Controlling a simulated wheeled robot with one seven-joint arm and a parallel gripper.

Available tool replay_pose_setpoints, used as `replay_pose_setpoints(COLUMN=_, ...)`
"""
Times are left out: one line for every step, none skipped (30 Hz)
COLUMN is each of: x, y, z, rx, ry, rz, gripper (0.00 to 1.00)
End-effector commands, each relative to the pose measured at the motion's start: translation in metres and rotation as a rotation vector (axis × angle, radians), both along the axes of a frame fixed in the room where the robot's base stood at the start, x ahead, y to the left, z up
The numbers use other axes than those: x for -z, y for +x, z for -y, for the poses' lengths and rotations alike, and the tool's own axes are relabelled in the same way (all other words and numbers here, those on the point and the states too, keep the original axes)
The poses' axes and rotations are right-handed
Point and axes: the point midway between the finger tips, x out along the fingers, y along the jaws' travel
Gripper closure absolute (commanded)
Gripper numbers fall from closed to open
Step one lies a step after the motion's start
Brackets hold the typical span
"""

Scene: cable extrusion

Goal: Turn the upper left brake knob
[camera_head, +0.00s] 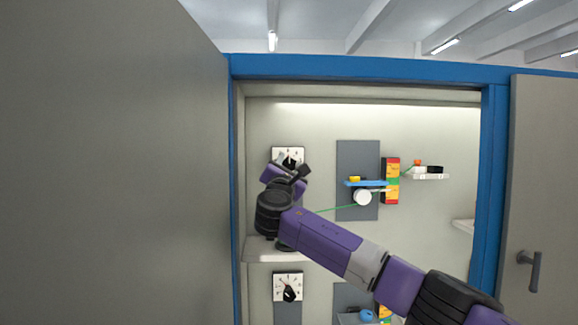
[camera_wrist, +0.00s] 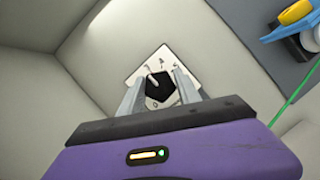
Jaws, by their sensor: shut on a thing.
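The upper left brake knob (camera_wrist: 158,87) is black and sits on a white dial plate with markings (camera_wrist: 147,68). In the wrist view it lies between the two grey fingers of my gripper (camera_wrist: 159,90), which are shut on it. In the head view the upper dial plate (camera_head: 279,153) shows on the back wall, and my gripper (camera_head: 289,161) is in front of it, hiding most of the knob. The dial's pointer position is hard to read.
A lower dial with a black knob (camera_head: 289,293) is below a shelf (camera_head: 262,251). To the right are a grey panel (camera_head: 352,155), a white roller (camera_head: 363,197) and a green cable (camera_head: 335,208). Blue cabinet frame (camera_head: 237,190) and open doors flank the opening.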

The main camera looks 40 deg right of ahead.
Motion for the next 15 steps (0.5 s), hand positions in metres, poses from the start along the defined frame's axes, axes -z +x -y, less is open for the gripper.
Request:
replay_pose_setpoints(x=0.001, y=-0.0003, z=0.0006, rx=0.002, ry=0.007, rz=0.004, gripper=1.0)
replay_pose_setpoints(x=0.0013, y=-0.0002, z=0.0007, rx=0.002, ry=0.012, rz=0.007, gripper=1.0)
replay_pose_setpoints(x=0.0016, y=-0.0001, z=0.0005, rx=0.002, ry=0.021, rz=0.013, gripper=1.0)
replay_pose_setpoints(x=0.002, y=0.0, z=0.0004, rx=0.001, ry=0.028, rz=0.019, gripper=1.0)
replay_pose_setpoints(x=0.002, y=0.0001, z=0.0002, rx=0.001, ry=0.039, rz=0.025, gripper=1.0)
replay_pose_setpoints(x=0.0021, y=0.0002, z=-0.0004, rx=0.0, ry=0.053, rz=0.034, gripper=1.0)
replay_pose_setpoints(x=0.0023, y=0.0004, z=-0.0007, rx=0.0, ry=0.065, rz=0.043, gripper=1.0)
replay_pose_setpoints(x=0.0023, y=0.0003, z=-0.0007, rx=0.0, ry=0.08, rz=0.053, gripper=1.0)
replay_pose_setpoints(x=0.0025, y=0.0004, z=-0.0006, rx=0.0, ry=0.102, rz=0.068, gripper=1.0)
replay_pose_setpoints(x=0.0025, y=0.0004, z=-0.0008, rx=-0.001, ry=0.12, rz=0.078, gripper=1.0)
replay_pose_setpoints(x=0.0028, y=0.0005, z=-0.0009, rx=0.0, ry=0.137, rz=0.09, gripper=1.0)
replay_pose_setpoints(x=0.0028, y=0.0004, z=-0.0005, rx=0.0, ry=0.163, rz=0.107, gripper=1.0)
replay_pose_setpoints(x=0.0029, y=0.0005, z=-0.0008, rx=0.0, ry=0.183, rz=0.121, gripper=1.0)
replay_pose_setpoints(x=0.0026, y=0.0006, z=-0.0012, rx=0.0, ry=0.203, rz=0.135, gripper=1.0)
replay_pose_setpoints(x=0.0026, y=0.0005, z=-0.0008, rx=0.0, ry=0.23, rz=0.152, gripper=1.0)
